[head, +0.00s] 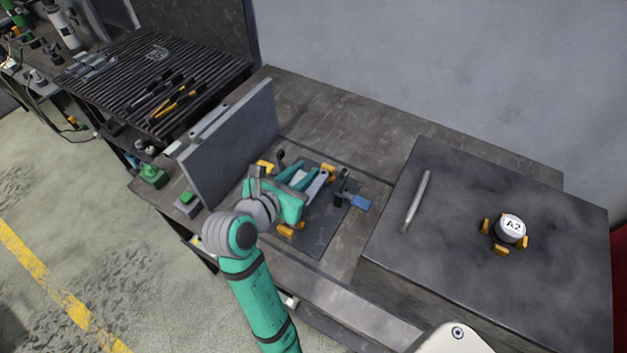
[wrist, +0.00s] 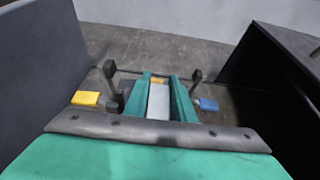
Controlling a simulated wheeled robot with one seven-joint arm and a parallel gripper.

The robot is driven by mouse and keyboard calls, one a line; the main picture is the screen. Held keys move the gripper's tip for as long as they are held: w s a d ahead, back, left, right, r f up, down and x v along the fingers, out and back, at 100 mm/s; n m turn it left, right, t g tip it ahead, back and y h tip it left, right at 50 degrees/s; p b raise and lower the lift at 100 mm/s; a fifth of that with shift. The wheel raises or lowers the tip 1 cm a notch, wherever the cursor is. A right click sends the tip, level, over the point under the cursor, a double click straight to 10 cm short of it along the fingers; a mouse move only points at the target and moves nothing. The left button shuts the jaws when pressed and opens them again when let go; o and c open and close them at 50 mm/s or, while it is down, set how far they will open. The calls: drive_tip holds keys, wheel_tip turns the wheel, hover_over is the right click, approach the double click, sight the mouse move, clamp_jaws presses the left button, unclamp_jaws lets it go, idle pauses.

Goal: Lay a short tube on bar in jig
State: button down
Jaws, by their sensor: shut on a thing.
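My gripper (head: 308,183) is low over the jig (head: 322,235), a dark plate on the bench. In the wrist view its two teal fingers (wrist: 160,92) are closed on the sides of a pale flat bar (wrist: 158,104). The bar (head: 317,187) also shows in the head view, in the jig area with a dark hole near its far end. Whether it rests fully on the jig is hidden by my gripper. A slim grey tube (head: 416,201) lies on the raised dark block at the right, apart from my gripper.
A clamp with a blue handle (head: 360,203) stands right of the jig; a yellow handle (wrist: 85,98) is at its left. A tall grey panel (head: 230,142) rises close on the left. A round piece marked A2 (head: 512,228) sits between orange supports. The back bench is clear.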

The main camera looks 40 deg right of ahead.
drive_tip(key=d+f, duration=0.1)
drive_tip(key=w+d+f, duration=0.1)
drive_tip(key=f, duration=0.1)
drive_tip(key=d+f, duration=0.2)
drive_tip(key=shift+w+f, duration=0.15)
drive_tip(key=shift+w, duration=0.25)
drive_tip(key=shift+w+d+f, duration=0.1)
drive_tip(key=shift+d+f, duration=0.05)
drive_tip(key=shift+f, duration=0.8)
drive_tip(key=shift+d+f, duration=0.1)
drive_tip(key=shift+f, duration=0.8)
drive_tip(key=shift+f, duration=0.1)
drive_tip(key=c, duration=1.5)
unclamp_jaws()
drive_tip(key=shift+r, duration=0.2)
drive_tip(key=v, duration=1.2)
drive_tip(key=shift+w, duration=0.2)
drive_tip(key=shift+s+a, duration=0.1)
